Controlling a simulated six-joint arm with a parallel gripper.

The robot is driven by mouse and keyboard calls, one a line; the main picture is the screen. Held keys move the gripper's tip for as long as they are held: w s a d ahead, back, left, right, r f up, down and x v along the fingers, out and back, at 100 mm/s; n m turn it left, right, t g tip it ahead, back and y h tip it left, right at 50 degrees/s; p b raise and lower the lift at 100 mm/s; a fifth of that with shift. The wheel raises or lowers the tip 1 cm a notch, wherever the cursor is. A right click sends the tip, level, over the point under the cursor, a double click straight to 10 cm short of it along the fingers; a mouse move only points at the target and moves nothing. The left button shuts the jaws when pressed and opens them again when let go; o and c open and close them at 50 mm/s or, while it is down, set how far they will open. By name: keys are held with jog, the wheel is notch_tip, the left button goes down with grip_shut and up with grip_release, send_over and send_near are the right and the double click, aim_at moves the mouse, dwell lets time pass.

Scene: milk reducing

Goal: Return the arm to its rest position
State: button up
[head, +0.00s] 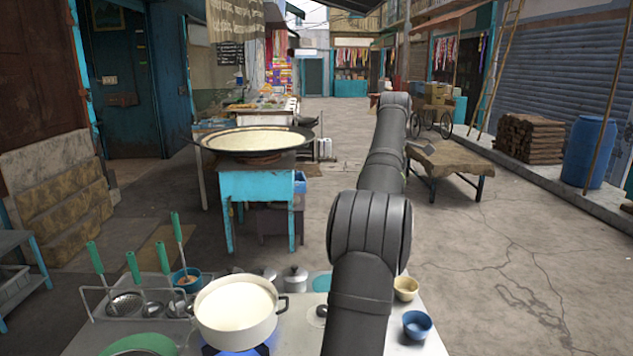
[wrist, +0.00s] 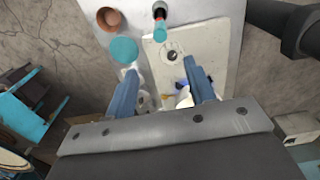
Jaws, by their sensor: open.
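My arm (head: 368,235) rises from the bottom middle of the head view and stretches up and away over the worktop. My gripper (wrist: 159,68) shows in the wrist view with its two blue-grey fingers apart and nothing held between them. Below the fingers lies a pale worktop (wrist: 210,48). In the head view a white pot (head: 233,330) of milk stands on the front counter, left of my arm, over a blue flame (head: 245,351).
Ladles with green handles (head: 133,268) stand in a rack left of the pot. A tan bowl (head: 405,288) and a blue bowl (head: 417,325) sit right of my arm. A wide pan (head: 253,139) rests on a blue stand (head: 262,200) beyond.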

notch_tip(320, 180, down, 15)
jog(key=shift+r, duration=0.2)
dwell(0.4)
notch_tip(320, 180, up, 16)
jog(key=r, duration=0.1)
notch_tip(320, 180, down, 17)
jog(key=shift+r, duration=0.1)
notch_tip(320, 180, up, 14)
dwell(1.4)
dwell(1.2)
